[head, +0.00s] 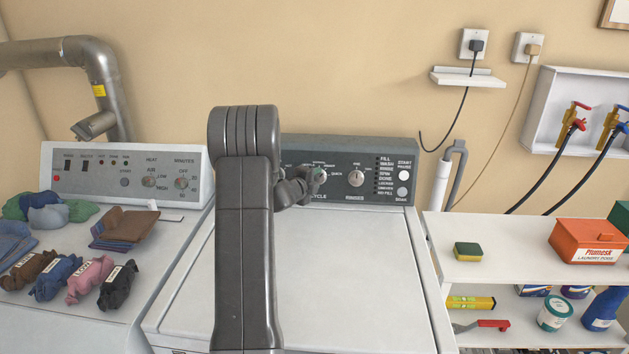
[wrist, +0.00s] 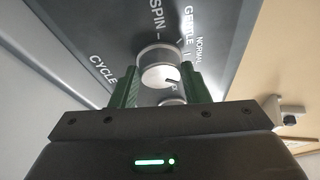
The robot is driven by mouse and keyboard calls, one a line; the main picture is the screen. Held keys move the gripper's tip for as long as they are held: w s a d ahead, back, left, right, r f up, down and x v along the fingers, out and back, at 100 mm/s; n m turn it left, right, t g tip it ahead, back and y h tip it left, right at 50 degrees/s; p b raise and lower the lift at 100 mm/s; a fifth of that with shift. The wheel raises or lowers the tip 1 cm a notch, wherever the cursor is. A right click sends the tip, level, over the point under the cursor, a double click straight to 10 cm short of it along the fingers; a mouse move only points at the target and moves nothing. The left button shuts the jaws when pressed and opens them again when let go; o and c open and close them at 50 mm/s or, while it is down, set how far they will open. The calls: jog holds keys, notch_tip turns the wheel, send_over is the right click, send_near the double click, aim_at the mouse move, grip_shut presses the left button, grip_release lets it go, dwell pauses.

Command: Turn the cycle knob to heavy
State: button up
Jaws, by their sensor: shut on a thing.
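The cycle knob (wrist: 158,56) is a round, pale metallic knob on the washer's dark control panel (wrist: 108,38). In the wrist view, the green fingers of my gripper (wrist: 162,74) stand on both sides of it, shut on it. The printed words SPIN, GENTLE, NORMAL and CYCLE show around it. The word HEAVY cannot be made out, and I cannot tell which setting the knob points to. In the head view, my gripper (head: 313,181) is at the panel above the word CYCLE and covers most of the knob.
A second knob (head: 356,178) and round buttons (head: 404,175) are to the right on the panel. The washer lid (head: 350,265) is clear. Folded cloths and labelled bundles (head: 90,280) lie on the left machine. A shelf (head: 500,270) with a sponge (head: 468,251) stands at right.

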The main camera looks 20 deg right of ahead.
jog(key=o, duration=1)
jog(key=shift+c, duration=0.2)
jog(key=b+v, duration=0.2)
jog(key=v, duration=1.1)
jog(key=shift+s+a+r+b, duration=0.15)
jog(key=shift+s+a+b, duration=0.05)
jog(key=shift+a+b, duration=0.15)
jog(key=p+x, duration=0.2)
jog(key=x, duration=1.2)
jog(key=shift+s+p, duration=0.1)
jog(key=shift+p, duration=0.25)
jog(key=shift+s+a, duration=0.1)
